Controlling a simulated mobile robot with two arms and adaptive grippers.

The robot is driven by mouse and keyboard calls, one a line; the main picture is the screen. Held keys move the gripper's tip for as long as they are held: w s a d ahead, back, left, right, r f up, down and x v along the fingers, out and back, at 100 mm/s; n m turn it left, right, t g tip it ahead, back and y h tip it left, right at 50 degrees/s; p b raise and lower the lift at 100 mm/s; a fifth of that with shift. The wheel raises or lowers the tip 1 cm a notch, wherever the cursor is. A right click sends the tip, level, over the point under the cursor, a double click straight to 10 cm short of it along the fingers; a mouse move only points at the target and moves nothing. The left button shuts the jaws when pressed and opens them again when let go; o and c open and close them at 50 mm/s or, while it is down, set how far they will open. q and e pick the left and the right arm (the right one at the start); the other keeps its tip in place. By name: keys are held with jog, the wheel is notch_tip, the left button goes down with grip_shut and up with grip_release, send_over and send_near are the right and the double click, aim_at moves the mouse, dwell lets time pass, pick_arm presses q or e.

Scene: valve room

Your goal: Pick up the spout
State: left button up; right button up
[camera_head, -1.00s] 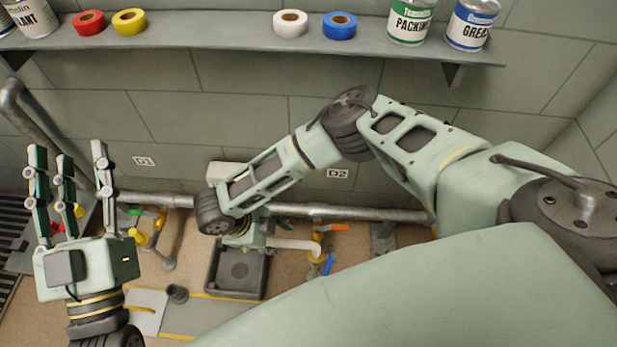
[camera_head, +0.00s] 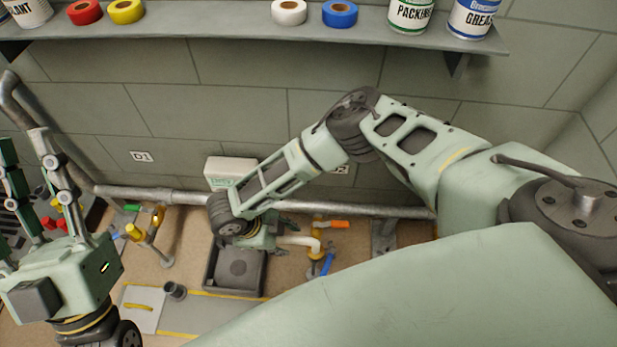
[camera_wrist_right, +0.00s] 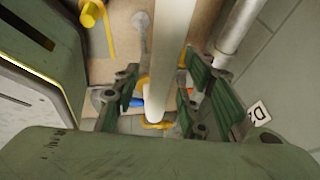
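The spout is a pale cream pipe (camera_head: 298,242). In the head view it runs right from my right gripper to a yellow fitting low in front of the wall. My right gripper (camera_head: 272,236) is around its left part. In the right wrist view the spout (camera_wrist_right: 162,70) passes between the fingers of the right gripper (camera_wrist_right: 160,98), with gaps on both sides, so the gripper is open and not clamped. My left gripper (camera_head: 30,185) is raised at the left of the head view, fingers apart and empty, away from the spout.
Blue (camera_head: 327,264) and orange (camera_head: 340,224) handles flank the spout's fitting. A dark tray (camera_head: 212,268) lies below my right gripper. A grey pipe (camera_head: 370,208) runs along the wall behind. A small dark cup (camera_head: 175,290) stands by a pale plate (camera_head: 142,312).

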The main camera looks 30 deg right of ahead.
jog(key=shift+f, duration=0.2)
dwell(0.3)
grip_shut()
dwell(0.6)
